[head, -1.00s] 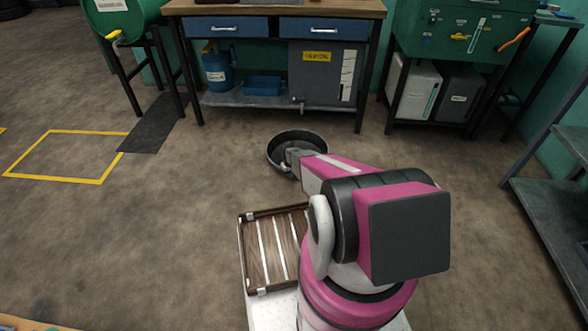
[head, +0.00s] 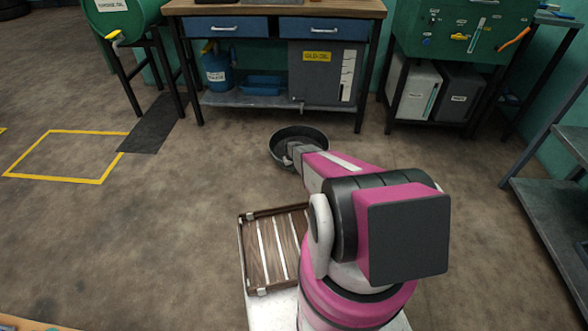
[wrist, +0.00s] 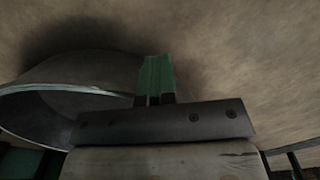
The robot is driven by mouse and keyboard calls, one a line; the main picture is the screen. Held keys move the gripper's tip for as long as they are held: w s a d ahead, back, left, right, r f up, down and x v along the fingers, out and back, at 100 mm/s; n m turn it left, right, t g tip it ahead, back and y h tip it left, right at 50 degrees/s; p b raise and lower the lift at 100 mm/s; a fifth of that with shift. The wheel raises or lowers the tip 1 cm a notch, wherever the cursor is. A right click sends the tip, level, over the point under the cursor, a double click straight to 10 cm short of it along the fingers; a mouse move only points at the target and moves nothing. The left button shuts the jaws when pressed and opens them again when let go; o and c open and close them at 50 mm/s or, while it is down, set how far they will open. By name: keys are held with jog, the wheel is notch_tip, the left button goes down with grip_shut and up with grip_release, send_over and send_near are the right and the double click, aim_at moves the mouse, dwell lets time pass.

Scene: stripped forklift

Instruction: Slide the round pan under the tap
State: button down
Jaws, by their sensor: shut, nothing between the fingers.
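The round pan (head: 316,136) is a dark, shallow, open dish on the floor in front of the workbench. In the wrist view its curved wall and rim (wrist: 60,86) fill the left side. My gripper (head: 289,153) is shut and empty, low at the near left side of the pan. In the wrist view its green fingers (wrist: 155,75) are together, right by the pan's wall; whether they touch it I cannot tell. A small tap (head: 302,106) shows at the lower left of a grey tank (head: 322,76) on the bench's lower shelf, beyond the pan. A yellow tap (head: 117,38) is on the green drum at the left.
The workbench legs (head: 361,95) stand behind the pan. A blue container (head: 216,74) and blue tray (head: 262,86) are on the shelf. A slatted wooden tray (head: 263,255) is near my base. A dark mat (head: 155,125) lies left. Floor between pan and bench is clear.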

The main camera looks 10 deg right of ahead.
jog(key=shift+w+d, duration=0.3)
jog(key=shift+w, duration=0.3)
jog(key=shift+w+d, duration=0.3)
jog(key=shift+w, duration=0.35)
jog(key=shift+w+d, duration=0.3)
jog(key=shift+w, duration=0.3)
jog(key=shift+s, duration=0.1)
jog(key=shift+s+a, duration=0.1)
jog(key=shift+s+a, duration=0.2)
jog(key=shift+s, duration=0.25)
jog(key=shift+s+a, duration=0.2)
jog(key=shift+s, duration=0.25)
notch_tip(320, 180, up, 10)
